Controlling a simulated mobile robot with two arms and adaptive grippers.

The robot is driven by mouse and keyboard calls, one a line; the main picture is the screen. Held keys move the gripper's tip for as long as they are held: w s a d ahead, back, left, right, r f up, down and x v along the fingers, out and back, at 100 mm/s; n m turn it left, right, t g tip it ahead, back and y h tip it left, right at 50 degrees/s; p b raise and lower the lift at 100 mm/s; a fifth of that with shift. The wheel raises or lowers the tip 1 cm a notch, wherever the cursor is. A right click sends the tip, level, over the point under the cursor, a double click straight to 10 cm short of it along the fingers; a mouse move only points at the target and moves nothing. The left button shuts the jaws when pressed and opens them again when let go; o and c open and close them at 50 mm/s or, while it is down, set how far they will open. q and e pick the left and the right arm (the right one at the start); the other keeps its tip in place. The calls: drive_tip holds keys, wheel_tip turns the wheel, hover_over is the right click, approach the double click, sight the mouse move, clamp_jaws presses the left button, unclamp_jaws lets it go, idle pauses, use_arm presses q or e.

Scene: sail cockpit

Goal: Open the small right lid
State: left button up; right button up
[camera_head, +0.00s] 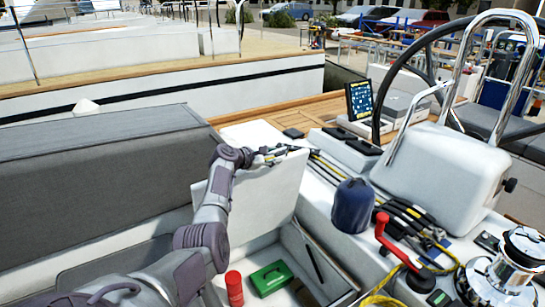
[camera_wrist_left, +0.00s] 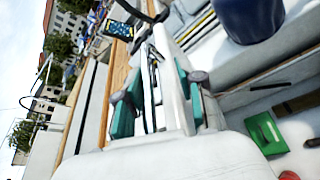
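The small right lid (camera_head: 262,195) is a white panel that stands steeply raised beside an open locker, in the middle of the head view. My left gripper (camera_head: 279,153) is at its upper edge, with the arm passing in front of the lid's left part. In the left wrist view the two teal-padded fingers (camera_wrist_left: 157,98) stand apart, with white surface between and behind them. I cannot tell whether they touch the lid. My right gripper is not in view.
The open locker holds a green box (camera_head: 270,278) and a red cylinder (camera_head: 234,288). A dark blue covered winch (camera_head: 353,205), a red handle (camera_head: 397,243) and coiled ropes lie to the right. The steering wheel (camera_head: 402,62) and a grey cushion (camera_head: 100,175) flank the area.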

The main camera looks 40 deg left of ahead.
use_arm(q)
drive_tip(key=v, duration=1.2)
drive_tip(key=shift+f, duration=0.1)
idle(0.4)
